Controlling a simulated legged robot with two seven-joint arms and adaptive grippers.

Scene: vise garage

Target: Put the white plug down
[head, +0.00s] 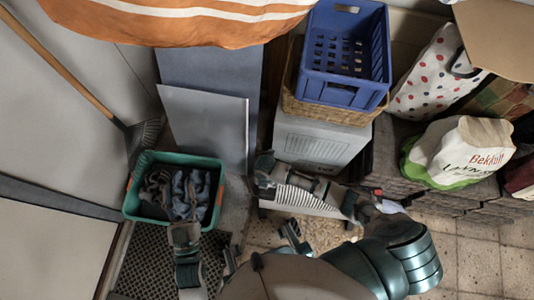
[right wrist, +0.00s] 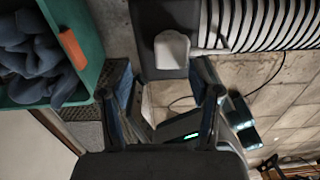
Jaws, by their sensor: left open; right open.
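The white plug (right wrist: 172,52) is a small pale block in the right wrist view, in front of a dark grey surface (right wrist: 160,18). I cannot tell for sure whether it touches that surface. My right gripper (right wrist: 162,92) is open, and the plug shows just beyond its spread fingertips, apart from them. I cannot make out the plug in the head view. My left gripper (head: 184,236) is open and empty at the near edge of the green bin.
The green bin (head: 131,203) holds dark gloves (head: 188,190); it also shows in the right wrist view (right wrist: 92,50). A striped piece (head: 308,197) lies right of it. A blue crate (head: 345,92) sits in a wicker basket (head: 290,108). Tiled floor (head: 470,260) is clear at right.

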